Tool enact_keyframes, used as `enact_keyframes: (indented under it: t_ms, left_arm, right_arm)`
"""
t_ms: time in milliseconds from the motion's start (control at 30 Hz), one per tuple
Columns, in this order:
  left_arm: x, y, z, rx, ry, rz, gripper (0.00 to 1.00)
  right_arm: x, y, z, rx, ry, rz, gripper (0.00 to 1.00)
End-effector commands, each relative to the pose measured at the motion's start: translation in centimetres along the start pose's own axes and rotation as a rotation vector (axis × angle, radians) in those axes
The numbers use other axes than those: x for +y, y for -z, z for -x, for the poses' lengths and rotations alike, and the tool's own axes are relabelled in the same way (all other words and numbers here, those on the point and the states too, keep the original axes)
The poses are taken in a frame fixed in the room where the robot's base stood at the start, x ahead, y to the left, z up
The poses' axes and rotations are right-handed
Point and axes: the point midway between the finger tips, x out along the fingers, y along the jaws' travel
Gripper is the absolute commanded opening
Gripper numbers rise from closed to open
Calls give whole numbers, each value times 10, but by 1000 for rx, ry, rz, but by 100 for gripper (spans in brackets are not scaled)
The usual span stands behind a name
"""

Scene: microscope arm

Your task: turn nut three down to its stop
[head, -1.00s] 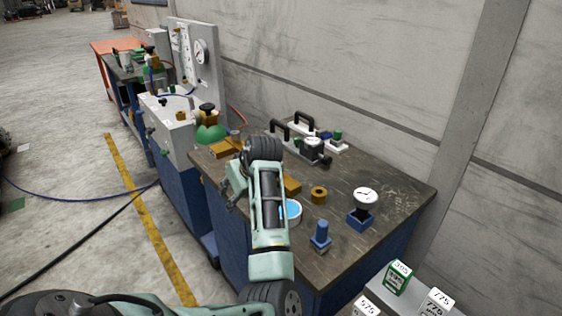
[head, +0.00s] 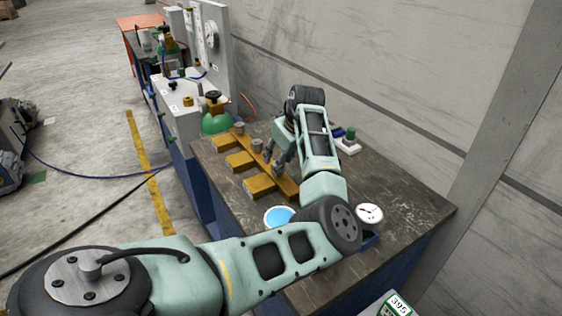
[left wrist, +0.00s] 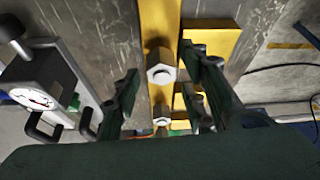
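A yellow fixture (head: 250,186) with a long rail and side blocks lies on the dark bench. Grey nuts stand along its rail: one at the far end (head: 238,128), one in the middle (head: 257,145), and one near my gripper (head: 278,170). No number is readable on them. My left gripper (head: 277,158) points down over the near part of the rail. In the left wrist view its fingers are apart, either side of the rail, with one pale hex nut (left wrist: 161,73) between them and another (left wrist: 162,121) beyond. I see no contact. My right gripper is out of view.
A blue-topped dish (head: 279,217) and a white-faced gauge (head: 369,213) stand nearer me on the bench. A white block with a green knob (head: 350,143) is behind my forearm. A green dome (head: 215,116) is at the far left. The bench's right side is clear.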

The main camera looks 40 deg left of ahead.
Motion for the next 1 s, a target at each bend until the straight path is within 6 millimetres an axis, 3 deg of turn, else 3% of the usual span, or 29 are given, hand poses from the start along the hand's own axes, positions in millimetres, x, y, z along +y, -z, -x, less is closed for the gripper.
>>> enact_keyframes:
  t_ms: [100,200,367,500,900,1000]
  left_arm:
    - [0,0,-15,-2,1,-1,39]
    - [0,0,-22,-1,0,0,39]
    - [0,0,-25,0,-1,1,39]
    - [0,0,-25,0,-1,1,39]
    - [2,0,-23,1,-5,0,4]
    - [2,0,-23,2,-7,-1,2]
  right_arm:
    - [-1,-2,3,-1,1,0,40]
    - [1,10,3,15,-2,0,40]
    - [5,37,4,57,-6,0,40]
    - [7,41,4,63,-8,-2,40]
    - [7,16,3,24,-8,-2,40]
    - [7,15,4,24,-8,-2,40]
